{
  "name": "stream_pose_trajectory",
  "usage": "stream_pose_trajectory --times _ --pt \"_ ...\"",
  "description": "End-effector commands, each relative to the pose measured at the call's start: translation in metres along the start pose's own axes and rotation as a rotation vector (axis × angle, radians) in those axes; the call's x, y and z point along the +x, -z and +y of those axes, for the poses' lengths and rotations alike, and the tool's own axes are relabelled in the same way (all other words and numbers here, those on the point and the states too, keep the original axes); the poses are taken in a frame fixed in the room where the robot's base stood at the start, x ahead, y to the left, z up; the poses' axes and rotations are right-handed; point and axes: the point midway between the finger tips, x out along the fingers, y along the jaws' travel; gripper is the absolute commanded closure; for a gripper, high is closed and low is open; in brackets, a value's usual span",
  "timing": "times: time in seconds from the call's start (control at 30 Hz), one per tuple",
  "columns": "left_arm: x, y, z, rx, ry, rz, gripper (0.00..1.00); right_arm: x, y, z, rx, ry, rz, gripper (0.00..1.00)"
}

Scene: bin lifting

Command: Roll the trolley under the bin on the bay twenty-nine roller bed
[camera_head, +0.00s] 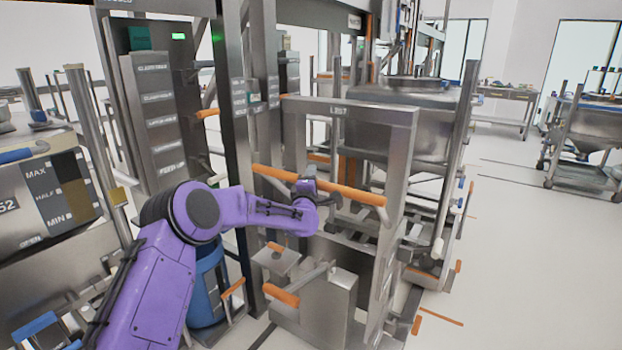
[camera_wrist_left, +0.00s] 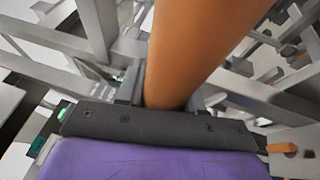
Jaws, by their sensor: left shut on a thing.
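My left gripper (camera_head: 308,188) is shut on the orange push bar (camera_head: 352,193) of a grey upright frame, which I take to be the trolley (camera_head: 398,150). In the left wrist view the bar (camera_wrist_left: 205,45) passes between the jaws of the gripper (camera_wrist_left: 165,92). The bin (camera_head: 405,122) is a rounded steel vessel just behind the frame, on the right. The frame hides part of the bin and its supports. I cannot tell whether the trolley is under the bin. The roller bed is not clearly visible. My right gripper is not in view.
A steel box with orange handles (camera_head: 285,294) stands low in front of the frame. A dark post (camera_head: 232,120) and a labelled panel (camera_head: 158,115) stand at left. A blue drum (camera_head: 207,290) is beside my arm. Open floor (camera_head: 520,250) lies at right.

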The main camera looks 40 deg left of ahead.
Motion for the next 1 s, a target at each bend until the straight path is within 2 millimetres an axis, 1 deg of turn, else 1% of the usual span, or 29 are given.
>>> stream_pose_trajectory --times 0.03,0.13,0.17,0.2,0.47,0.57,0.67,0.9,1.0 --pt "-0.001 0.001 -0.004 0.002 0.005 0.002 1.00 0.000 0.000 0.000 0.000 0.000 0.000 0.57" --pt "-0.001 -0.001 -0.004 0.001 0.006 0.000 1.00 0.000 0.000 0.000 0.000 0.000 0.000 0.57" --pt "0.000 -0.001 -0.004 0.001 0.006 0.000 0.57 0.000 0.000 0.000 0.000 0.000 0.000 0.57" --pt "0.000 -0.001 -0.004 0.001 0.005 -0.001 0.44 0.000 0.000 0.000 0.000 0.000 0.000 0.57" --pt "0.000 -0.001 -0.001 -0.001 0.001 0.000 0.43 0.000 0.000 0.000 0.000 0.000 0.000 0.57" --pt "-0.004 -0.001 -0.001 -0.002 0.000 -0.001 0.43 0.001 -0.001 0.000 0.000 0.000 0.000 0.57" --pt "-0.019 -0.001 -0.002 -0.001 0.002 -0.002 0.43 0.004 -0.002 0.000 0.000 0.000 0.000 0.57" --pt "-0.073 -0.001 -0.003 -0.002 0.004 -0.002 0.43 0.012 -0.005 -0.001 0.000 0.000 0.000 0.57" --pt "-0.092 -0.001 -0.004 0.000 0.005 -0.003 0.43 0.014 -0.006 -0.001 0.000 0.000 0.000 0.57"
